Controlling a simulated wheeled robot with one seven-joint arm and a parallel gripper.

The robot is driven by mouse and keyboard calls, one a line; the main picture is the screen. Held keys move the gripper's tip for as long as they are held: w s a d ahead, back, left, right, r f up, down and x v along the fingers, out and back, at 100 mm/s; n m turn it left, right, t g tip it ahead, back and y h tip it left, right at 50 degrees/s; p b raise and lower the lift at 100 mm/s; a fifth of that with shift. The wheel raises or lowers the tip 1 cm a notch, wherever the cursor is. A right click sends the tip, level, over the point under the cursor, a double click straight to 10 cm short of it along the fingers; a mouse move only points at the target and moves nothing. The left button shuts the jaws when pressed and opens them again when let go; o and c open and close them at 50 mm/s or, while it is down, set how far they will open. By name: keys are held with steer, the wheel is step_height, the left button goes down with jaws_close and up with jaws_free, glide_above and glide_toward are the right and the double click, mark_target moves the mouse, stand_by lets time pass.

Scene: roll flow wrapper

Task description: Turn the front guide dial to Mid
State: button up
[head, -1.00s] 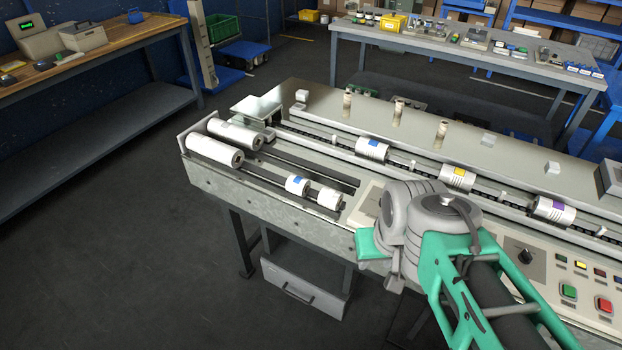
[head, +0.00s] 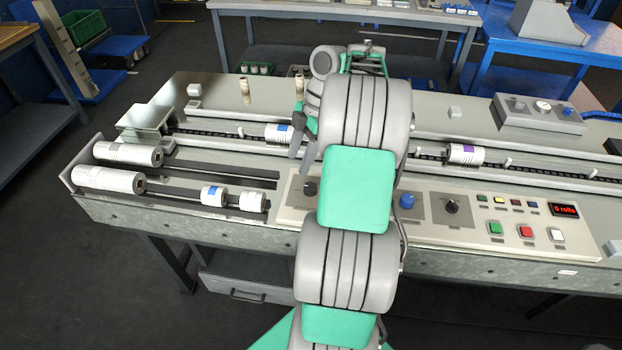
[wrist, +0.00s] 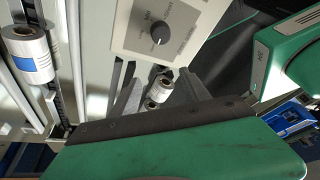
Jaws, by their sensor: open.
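A black dial (head: 310,188) sits at the left end of the machine's control panel, beside the roller bay. A blue dial (head: 407,201) and another black dial (head: 452,206) stand further right. My gripper (head: 301,143) is open and empty, above the machine near the left black dial. In the wrist view its two grey fingers (wrist: 163,88) are apart, with the knob beyond them, not touched.
White rollers (head: 110,180) and small labelled rolls (head: 214,196) lie left of the panel. A conveyor with printed rolls (head: 466,154) runs behind it. Green, red and white buttons (head: 525,231) and a red display (head: 563,210) are at right. My arm hides the panel's middle.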

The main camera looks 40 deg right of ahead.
steer(key=n, duration=0.2)
glide_toward(310, 186)
steer(key=f, duration=0.1)
steer(key=b+x, duration=0.4)
steer(key=x, duration=0.3)
steer(key=shift+a+f+b, duration=0.25)
steer(key=shift+b, duration=0.1)
jaws_close()
